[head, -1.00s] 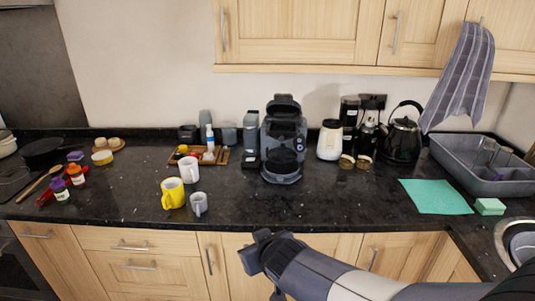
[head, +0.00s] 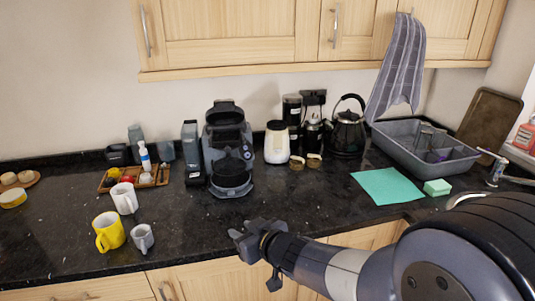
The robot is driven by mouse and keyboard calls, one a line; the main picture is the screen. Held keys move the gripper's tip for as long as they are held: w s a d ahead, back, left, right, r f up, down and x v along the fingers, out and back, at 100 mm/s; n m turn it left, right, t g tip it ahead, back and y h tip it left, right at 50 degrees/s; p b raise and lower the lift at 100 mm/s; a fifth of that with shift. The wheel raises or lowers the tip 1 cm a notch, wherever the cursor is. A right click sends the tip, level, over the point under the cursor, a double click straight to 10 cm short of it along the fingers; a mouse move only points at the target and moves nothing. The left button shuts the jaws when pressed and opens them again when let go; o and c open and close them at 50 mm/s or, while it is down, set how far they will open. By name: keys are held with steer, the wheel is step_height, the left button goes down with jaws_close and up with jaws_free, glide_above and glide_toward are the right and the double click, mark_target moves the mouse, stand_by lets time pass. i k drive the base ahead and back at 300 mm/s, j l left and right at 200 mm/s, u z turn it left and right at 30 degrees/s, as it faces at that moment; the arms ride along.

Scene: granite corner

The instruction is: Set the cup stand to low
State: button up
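The coffee machine (head: 228,150) stands on the black counter against the back wall, dark grey with its top lid raised. Its cup stand (head: 233,188) shows as a dark base part at the front; its height setting is too small to tell. My gripper (head: 247,240) is in front of the machine, near the counter's front edge, apart from the machine and touching nothing that I can see. Its fingers point left and seem spread apart, with nothing between them.
Left of the machine stand a yellow mug (head: 109,232), a white mug (head: 124,198) and a grey mug (head: 142,238). A wooden tray (head: 163,176) holds small items. A white jar (head: 277,143) and black kettle (head: 347,134) stand right. The counter directly before the machine is clear.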

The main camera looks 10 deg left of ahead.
mark_target(228, 166)
steer(key=i+j+z, duration=0.15)
steer(key=j+z, duration=0.35)
steer(key=j, duration=0.35)
steer(key=j+z, duration=0.5)
steer(key=j, duration=0.95)
steer(key=k, duration=0.05)
